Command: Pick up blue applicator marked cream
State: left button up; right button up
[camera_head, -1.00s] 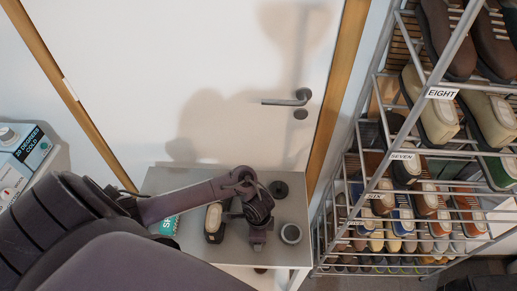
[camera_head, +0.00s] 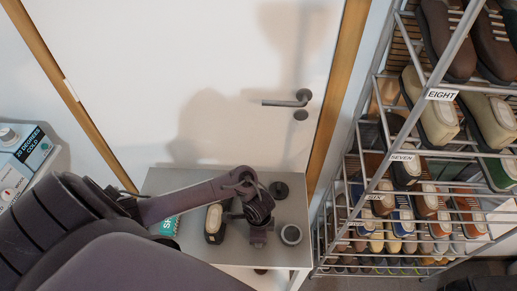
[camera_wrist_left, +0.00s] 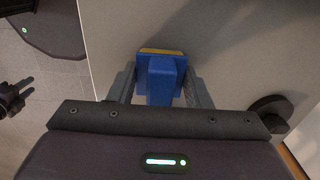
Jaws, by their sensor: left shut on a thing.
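A blue applicator (camera_wrist_left: 160,78) with a yellow pad along its far edge sits between the fingers of my left gripper (camera_wrist_left: 160,88) in the left wrist view. The fingers are shut on its blue body from both sides. In the head view my left gripper (camera_head: 258,240) points down over the grey cabinet top (camera_head: 185,181), and the applicator is hidden there. No marking on the applicator is readable. A small dark shape, perhaps my right gripper (camera_wrist_left: 14,100), shows at the left edge of the wrist view; its finger state is unclear.
A metal shoe rack (camera_head: 357,150) stands right. A door (camera_head: 225,70) is behind.

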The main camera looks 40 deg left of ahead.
pick_arm(q)
notch_tip(320, 180, up, 8)
jog(key=p, duration=0.3)
jog(key=shift+w+f, duration=0.1)
notch_tip(320, 180, up, 12)
jog(key=p, duration=0.8)
jog(key=shift+f, duration=0.2)
jog(key=o, duration=0.4)
jog(key=c, duration=0.3)
